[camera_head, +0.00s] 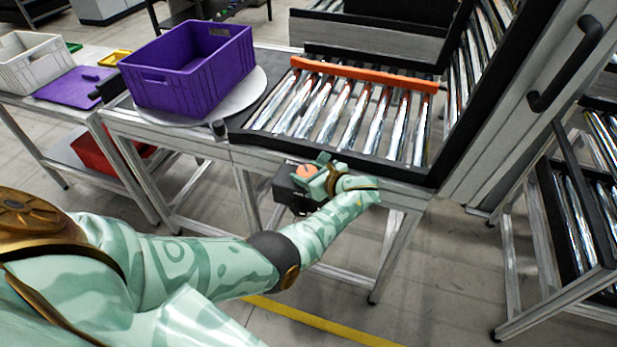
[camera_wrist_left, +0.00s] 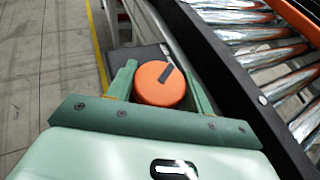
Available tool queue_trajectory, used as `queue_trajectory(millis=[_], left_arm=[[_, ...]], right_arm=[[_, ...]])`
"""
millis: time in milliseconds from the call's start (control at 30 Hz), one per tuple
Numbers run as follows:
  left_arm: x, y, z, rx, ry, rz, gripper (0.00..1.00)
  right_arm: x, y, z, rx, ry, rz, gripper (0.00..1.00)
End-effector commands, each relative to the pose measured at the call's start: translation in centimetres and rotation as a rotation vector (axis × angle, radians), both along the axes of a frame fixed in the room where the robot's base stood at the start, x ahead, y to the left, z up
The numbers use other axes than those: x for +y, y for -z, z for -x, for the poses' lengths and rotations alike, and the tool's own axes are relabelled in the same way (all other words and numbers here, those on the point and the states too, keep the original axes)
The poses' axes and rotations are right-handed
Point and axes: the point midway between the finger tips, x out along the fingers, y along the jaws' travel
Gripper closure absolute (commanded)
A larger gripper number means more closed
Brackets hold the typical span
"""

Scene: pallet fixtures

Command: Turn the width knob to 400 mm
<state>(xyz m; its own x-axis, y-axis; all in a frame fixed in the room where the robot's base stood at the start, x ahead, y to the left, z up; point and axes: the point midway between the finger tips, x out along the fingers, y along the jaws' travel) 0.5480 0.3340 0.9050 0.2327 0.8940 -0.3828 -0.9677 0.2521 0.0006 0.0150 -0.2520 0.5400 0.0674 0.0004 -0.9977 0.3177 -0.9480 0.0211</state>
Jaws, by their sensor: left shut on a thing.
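The width knob is a round orange dial with a dark pointer mark, on a dark box on the front rail of the roller conveyor. In the left wrist view the knob (camera_wrist_left: 158,84) sits between the two green fingers of my left gripper (camera_wrist_left: 160,88), which is shut on it. The pointer mark slants toward the upper right there. In the head view the knob (camera_head: 306,171) is partly covered by my left gripper (camera_head: 318,176), and the dark box (camera_head: 290,190) shows below. No scale or number is readable. My right gripper is not in view.
An orange guide bar (camera_head: 365,76) crosses the conveyor rollers (camera_head: 340,112). A purple crate (camera_head: 190,72) stands on a round turntable (camera_head: 246,96) to the left. A grey cabinet frame with a black handle (camera_head: 566,62) rises at the right. The floor in front is clear.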

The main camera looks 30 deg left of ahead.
Motion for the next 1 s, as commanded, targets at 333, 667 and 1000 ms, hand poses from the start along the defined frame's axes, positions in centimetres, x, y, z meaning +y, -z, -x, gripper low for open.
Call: queue_trajectory(millis=[333,667,1000], left_arm=[[0.05,-0.04,-0.02,-0.001,-0.058,0.0,0.71],[0.06,-0.12,-0.04,-0.002,-0.058,-0.001,0.71],[0.06,-0.08,-0.02,-0.001,-0.058,-0.001,0.27]], right_arm=[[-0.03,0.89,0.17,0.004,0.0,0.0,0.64],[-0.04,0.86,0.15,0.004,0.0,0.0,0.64],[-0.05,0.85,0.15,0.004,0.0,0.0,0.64]])
